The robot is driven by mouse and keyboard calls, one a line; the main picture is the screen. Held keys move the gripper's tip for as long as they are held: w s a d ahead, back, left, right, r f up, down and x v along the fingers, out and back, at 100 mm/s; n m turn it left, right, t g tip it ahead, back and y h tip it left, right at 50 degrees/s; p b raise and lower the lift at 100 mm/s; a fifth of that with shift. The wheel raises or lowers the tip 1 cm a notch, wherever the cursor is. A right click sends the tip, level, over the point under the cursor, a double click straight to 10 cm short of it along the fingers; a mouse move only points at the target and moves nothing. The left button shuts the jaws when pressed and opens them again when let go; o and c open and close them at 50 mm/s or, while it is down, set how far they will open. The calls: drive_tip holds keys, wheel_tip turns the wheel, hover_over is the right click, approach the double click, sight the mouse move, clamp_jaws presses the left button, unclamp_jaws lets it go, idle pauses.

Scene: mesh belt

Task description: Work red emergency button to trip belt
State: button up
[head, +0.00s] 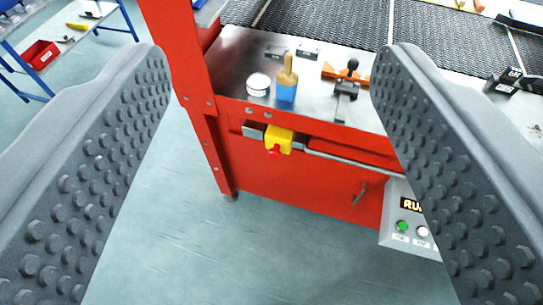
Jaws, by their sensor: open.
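A yellow box (279,138) with the red emergency button (274,152) on its front is mounted on the red side of the belt frame. The button is small in the picture and faces me. My gripper (272,70) is open and empty, with its two grey studded fingers wide apart at the left and right. The button shows between the fingers, beyond them and apart from both. The dark mesh belt (320,20) runs along the top of the machine.
A steel top (235,70) carries a white round tin (258,84), a blue-based brush (286,88) and a black-handled clamp (348,76). A control panel (400,215) with green and white buttons is at lower right, partly hidden by my finger. A blue bench (45,75) holds a red bin (40,54). Floor in front is clear.

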sight(273, 156)
drive_tip(key=w+a+f+m+b, duration=0.1)
drive_tip(key=w+a+f, duration=0.3)
drive_tip(key=w+f, duration=0.9)
drive_tip(key=w+a+f+m+b, duration=0.15)
drive_tip(key=w+a+f, duration=0.25)
drive_tip(key=w+f, duration=0.9)
wheel_tip(273, 156, down, 23)
drive_tip(key=w+d+m+h+b, duration=0.1)
drive_tip(key=w+m+h+b, duration=0.1)
drive_tip(key=h, duration=0.1)
drive_tip(key=s+d+f+t+h, duration=0.1)
drive_tip(key=s+f, duration=0.1)
drive_tip(key=f, duration=0.6)
drive_tip(key=s+d+f+t+h, duration=0.1)
drive_tip(key=s+d+f+h, duration=0.1)
drive_tip(key=f, duration=0.6)
drive_tip(key=shift+n, duration=0.45)
drive_tip(key=b+x, duration=0.1)
drive_tip(key=x, duration=0.3)
drive_tip(key=b+x, duration=0.1)
drive_tip(key=x, duration=0.3)
drive_tip(key=b+x, duration=0.1)
drive_tip(key=x, duration=0.3)
drive_tip(key=shift+w+a+f, duration=0.1)
drive_tip(key=shift+w+f, duration=0.15)
drive_tip(key=shift+f, duration=0.15)
drive_tip(key=shift+w+r, duration=0.1)
drive_tip(key=shift+w, duration=0.5)
